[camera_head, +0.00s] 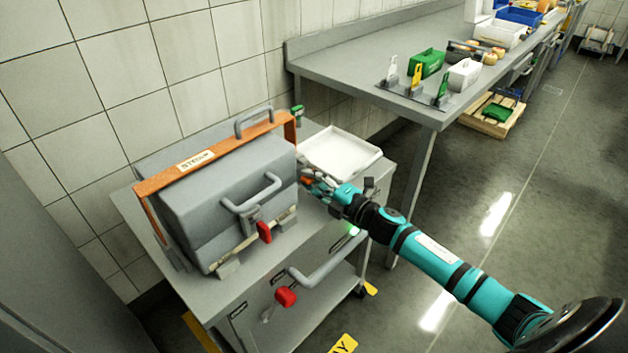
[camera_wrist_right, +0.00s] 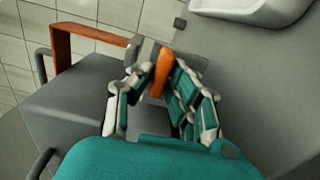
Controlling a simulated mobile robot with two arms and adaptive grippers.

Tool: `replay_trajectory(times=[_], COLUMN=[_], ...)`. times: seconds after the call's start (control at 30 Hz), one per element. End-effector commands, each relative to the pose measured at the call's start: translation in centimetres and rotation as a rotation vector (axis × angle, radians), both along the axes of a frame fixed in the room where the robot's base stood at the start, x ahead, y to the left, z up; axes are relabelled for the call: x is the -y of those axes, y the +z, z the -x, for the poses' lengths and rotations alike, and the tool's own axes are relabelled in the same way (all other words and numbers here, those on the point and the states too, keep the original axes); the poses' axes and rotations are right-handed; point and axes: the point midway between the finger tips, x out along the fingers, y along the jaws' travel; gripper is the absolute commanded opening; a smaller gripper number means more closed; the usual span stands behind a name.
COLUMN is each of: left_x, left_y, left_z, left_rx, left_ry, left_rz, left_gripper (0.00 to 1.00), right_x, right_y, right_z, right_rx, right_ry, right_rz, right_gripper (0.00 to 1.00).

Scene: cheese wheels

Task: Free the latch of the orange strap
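The orange strap (camera_head: 215,152) runs over the top of a grey lidded box (camera_head: 225,190) and down its sides, with a lettered label on it. Its upright end also shows in the right wrist view (camera_wrist_right: 62,48). My right gripper (camera_head: 312,180) is at the box's right side. In the right wrist view, the fingers of my right gripper (camera_wrist_right: 160,78) close in on both sides of an orange latch lever (camera_wrist_right: 159,76), which fills the gap between the fingertips. The latch's base is partly hidden by the fingers. My left gripper is not in view.
The box stands on a grey cart (camera_head: 262,283) with a white tray (camera_head: 340,153) behind my right gripper. A long steel table (camera_head: 400,72) with containers is behind.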

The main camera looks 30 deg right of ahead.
Motion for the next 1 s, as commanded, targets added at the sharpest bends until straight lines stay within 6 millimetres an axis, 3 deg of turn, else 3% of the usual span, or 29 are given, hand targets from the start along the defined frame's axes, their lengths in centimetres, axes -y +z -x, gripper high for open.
replay_trajectory(times=[0.13,0.47,1.0], left_x=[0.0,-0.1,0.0], left_y=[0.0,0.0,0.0], left_z=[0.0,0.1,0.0], left_rx=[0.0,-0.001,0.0], left_ry=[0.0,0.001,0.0], left_rz=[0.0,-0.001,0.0], left_gripper=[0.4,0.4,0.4], right_x=[0.0,0.2,3.2], right_y=[-0.1,-0.1,-0.2], right_z=[0.0,0.4,9.3], right_rx=[-0.002,-0.002,-0.005], right_ry=[0.0,-0.001,0.0], right_rz=[-0.002,-0.003,-0.002], right_gripper=[0.37,0.37,0.37])
